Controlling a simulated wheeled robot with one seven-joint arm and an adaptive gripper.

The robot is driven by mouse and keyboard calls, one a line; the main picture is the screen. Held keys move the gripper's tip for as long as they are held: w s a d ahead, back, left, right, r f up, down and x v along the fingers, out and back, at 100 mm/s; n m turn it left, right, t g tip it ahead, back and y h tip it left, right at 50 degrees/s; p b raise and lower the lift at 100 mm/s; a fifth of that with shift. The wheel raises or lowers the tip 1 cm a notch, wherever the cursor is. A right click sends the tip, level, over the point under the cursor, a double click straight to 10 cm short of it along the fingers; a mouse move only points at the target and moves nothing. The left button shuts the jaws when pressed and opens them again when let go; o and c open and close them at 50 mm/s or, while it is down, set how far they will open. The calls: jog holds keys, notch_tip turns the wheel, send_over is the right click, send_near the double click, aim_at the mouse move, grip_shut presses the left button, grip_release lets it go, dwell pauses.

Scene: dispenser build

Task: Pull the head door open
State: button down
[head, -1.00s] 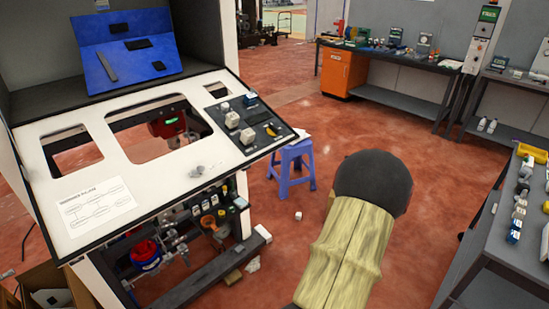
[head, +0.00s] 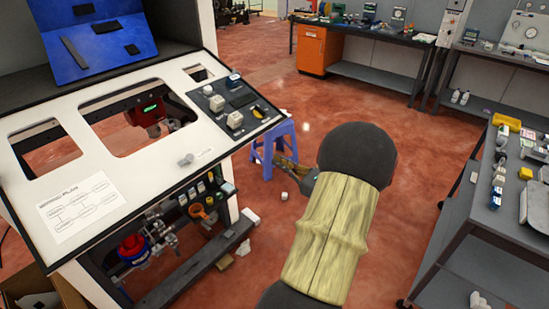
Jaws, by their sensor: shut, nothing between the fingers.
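The dispenser build (head: 160,170) stands at the left, with a white sloped panel that has cut-out windows and a dark control plate (head: 235,105) at its right end. A blue board (head: 98,45) leans in the dark upper recess. I cannot tell which part is the head door, and no open door shows. My arm, in a yellowish sleeve, reaches up from the bottom. My gripper (head: 288,168) shows small beyond the dark wrist joint, in front of the blue stool and right of the panel, apart from the build. It looks shut and empty, partly hidden by the wrist.
A blue stool (head: 266,152) stands just behind my gripper. A grey bench (head: 470,230) with small parts runs along the right. An orange cabinet under a dark workbench (head: 345,68) is at the back. Small white pieces lie on the red floor.

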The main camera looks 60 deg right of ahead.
jog(key=b+x, duration=0.3)
jog(key=x, duration=0.5)
jog(key=r, duration=0.3)
jog(key=shift+s+a+r, duration=0.15)
jog(key=shift+s+r, duration=0.2)
jog(key=shift+s, duration=0.05)
jog(key=s+r+g+p, duration=0.1)
jog(key=s+r+p, duration=0.2)
jog(key=r+p, duration=0.7)
jog(key=shift+s+a+r, duration=0.25)
jog(key=shift+a+r, duration=0.1)
jog(key=shift+r, duration=0.15)
